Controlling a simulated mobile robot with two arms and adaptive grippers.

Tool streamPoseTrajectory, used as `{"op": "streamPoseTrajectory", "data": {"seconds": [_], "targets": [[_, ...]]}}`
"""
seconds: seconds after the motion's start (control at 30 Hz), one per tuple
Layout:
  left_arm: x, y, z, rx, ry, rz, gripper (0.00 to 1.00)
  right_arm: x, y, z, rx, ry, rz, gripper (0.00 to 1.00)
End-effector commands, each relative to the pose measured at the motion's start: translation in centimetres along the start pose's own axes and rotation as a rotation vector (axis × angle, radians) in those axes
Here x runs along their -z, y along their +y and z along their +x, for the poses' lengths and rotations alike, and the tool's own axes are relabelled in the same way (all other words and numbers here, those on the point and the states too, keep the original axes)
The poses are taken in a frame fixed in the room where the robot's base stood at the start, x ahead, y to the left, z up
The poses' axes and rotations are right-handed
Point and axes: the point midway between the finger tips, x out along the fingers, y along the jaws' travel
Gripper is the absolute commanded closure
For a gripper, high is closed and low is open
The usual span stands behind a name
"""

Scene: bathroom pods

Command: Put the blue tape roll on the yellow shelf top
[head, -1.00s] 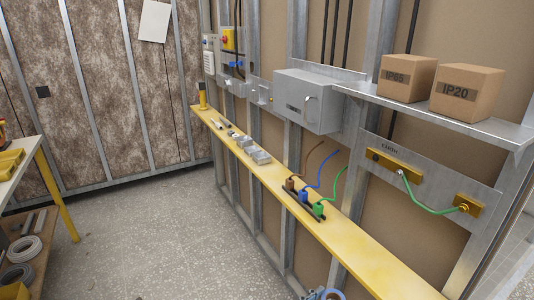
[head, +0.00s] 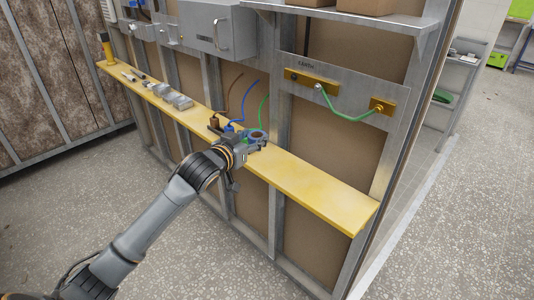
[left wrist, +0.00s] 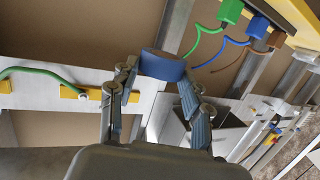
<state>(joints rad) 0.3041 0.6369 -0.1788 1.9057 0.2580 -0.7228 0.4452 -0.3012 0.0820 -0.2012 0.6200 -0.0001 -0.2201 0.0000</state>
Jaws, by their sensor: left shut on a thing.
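The blue tape roll (head: 257,134) is a short blue ring, held in my left gripper (head: 250,143). In the left wrist view the roll (left wrist: 162,65) sits between the two fingertips of the shut gripper (left wrist: 158,76). In the head view the roll overlaps the yellow shelf top (head: 320,194), just right of the terminal blocks; I cannot tell how high above the surface it is. The long, narrow shelf runs along the wall frame, and its right part is bare. My right gripper is not in view.
Terminal blocks with brown, blue and green wires (head: 227,127) stand beside the gripper. Grey fittings (head: 176,100) and a yellow cylinder (head: 107,46) are farther left on the shelf. A green earth wire (head: 345,115) and a metal upper shelf (head: 350,22) are above.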

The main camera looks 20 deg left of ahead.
Motion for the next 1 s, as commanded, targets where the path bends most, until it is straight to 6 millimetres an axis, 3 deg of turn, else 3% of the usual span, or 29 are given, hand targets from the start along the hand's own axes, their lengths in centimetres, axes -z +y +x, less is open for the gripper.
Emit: {"op": "streamPoseTrajectory", "data": {"seconds": [0.37,0.5,0.9,1.0], "targets": [[-3.1,8.3,3.3,-0.005,0.000,-0.004,0.78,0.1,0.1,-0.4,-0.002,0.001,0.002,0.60],[-5.7,10.4,4.5,-0.004,-0.002,-0.002,0.78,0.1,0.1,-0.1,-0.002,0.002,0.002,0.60],[-9.3,13.3,6.2,-0.003,-0.002,0.000,0.78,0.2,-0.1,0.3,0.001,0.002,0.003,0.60],[-10.8,13.0,6.5,-0.001,-0.002,0.003,0.78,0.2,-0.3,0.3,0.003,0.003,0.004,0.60]]}}
